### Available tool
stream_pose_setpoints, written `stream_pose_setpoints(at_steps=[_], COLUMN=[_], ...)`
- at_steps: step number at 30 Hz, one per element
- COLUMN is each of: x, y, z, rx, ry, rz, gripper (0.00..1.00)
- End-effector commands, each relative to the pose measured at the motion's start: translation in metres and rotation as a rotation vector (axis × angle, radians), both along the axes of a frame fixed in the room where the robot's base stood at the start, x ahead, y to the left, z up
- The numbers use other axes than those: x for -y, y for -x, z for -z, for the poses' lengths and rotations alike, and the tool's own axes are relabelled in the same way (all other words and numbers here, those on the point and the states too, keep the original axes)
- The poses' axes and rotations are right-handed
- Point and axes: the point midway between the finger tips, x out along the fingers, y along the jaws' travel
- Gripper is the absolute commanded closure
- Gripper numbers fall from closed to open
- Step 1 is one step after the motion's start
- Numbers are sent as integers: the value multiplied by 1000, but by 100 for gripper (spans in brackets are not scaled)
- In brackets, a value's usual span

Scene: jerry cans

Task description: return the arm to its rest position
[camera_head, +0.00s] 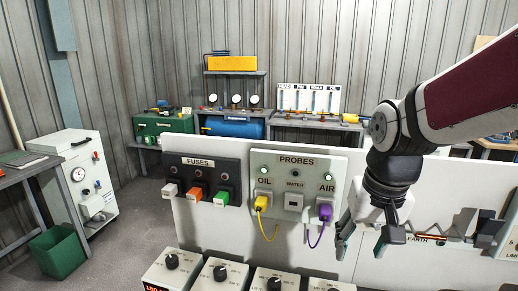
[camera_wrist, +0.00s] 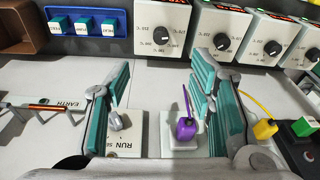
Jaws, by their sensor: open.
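My gripper (camera_head: 368,240) hangs in front of the white panel at the right of the head view, just right of the AIR socket. Its arm reaches in from the upper right. In the wrist view my gripper (camera_wrist: 162,90) has its two teal-padded fingers spread wide apart with nothing held between them. A purple plug (camera_head: 325,212) sits in the AIR socket with its cable hanging down. The purple plug (camera_wrist: 187,129) also shows in the wrist view, beyond the gap and nearer the right finger.
The probes plate (camera_head: 278,178) also carries a yellow plug (camera_head: 262,203) at OIL. The fuses block (camera_head: 180,178) stands left of it. Several dial boxes (camera_head: 211,273) stand in front of the panel. The earth bar (camera_head: 468,238) lies right of my gripper.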

Motion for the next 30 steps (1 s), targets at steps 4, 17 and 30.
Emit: stream_pose_setpoints(at_steps=[4,17,30], x=[0,0,0], y=[35,115,123], z=[-29,-61,-62], rx=[91,285,303], ry=[10,52,58], rz=[-44,-146,-158], gripper=[50,50,50])
